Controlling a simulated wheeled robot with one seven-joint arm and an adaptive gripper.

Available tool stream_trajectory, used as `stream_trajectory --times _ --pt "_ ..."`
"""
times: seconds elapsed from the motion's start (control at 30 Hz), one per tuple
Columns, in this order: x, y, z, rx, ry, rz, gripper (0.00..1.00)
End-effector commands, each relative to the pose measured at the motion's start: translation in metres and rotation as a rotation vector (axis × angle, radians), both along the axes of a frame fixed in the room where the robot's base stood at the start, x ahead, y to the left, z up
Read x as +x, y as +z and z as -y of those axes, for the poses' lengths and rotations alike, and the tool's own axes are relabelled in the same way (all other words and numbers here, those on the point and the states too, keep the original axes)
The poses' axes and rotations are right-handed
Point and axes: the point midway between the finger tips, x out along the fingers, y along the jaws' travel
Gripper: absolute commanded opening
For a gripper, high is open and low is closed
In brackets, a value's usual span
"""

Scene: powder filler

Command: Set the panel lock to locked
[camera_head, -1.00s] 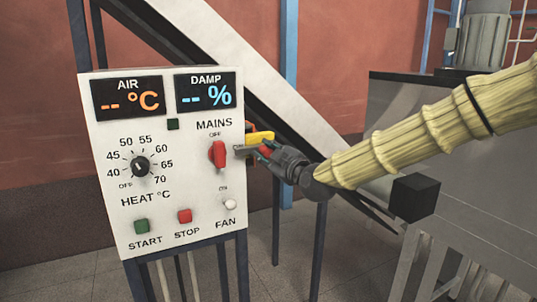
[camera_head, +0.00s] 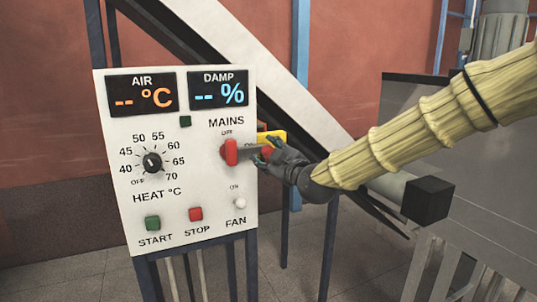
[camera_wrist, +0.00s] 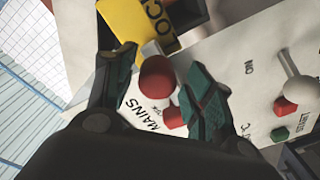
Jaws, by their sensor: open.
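The white control panel (camera_head: 120,225) stands at left in the head view. A yellow plate (camera_head: 272,136) shows at its right edge. In the wrist view the yellow plate (camera_wrist: 130,20) carries partly cut-off black letters, and a grey stem with a red round knob (camera_wrist: 157,77) shows beside it. I cannot read the lock's setting. My gripper (camera_head: 268,154) is at the panel's right edge. In the wrist view its fingers (camera_wrist: 160,64) are open, one on each side of the red knob; I cannot tell whether they touch it. The fingers partly hide the knob in the head view.
The red MAINS switch (camera_head: 231,151) is close left of my gripper. The white FAN lever (camera_head: 240,203), red STOP button (camera_head: 195,214) and green START button (camera_head: 152,223) are below. A grey machine (camera_head: 480,190) stands at right; a sloping white beam (camera_head: 250,70) runs behind.

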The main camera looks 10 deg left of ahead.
Motion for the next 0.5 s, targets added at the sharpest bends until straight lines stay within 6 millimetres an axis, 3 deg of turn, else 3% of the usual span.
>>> stream_trajectory --times 0.27,0.5 --pt "-0.008 0.001 0.007 -0.001 -0.001 0.001 0.53" --pt "-0.040 0.000 0.031 -0.001 0.001 0.000 0.53"
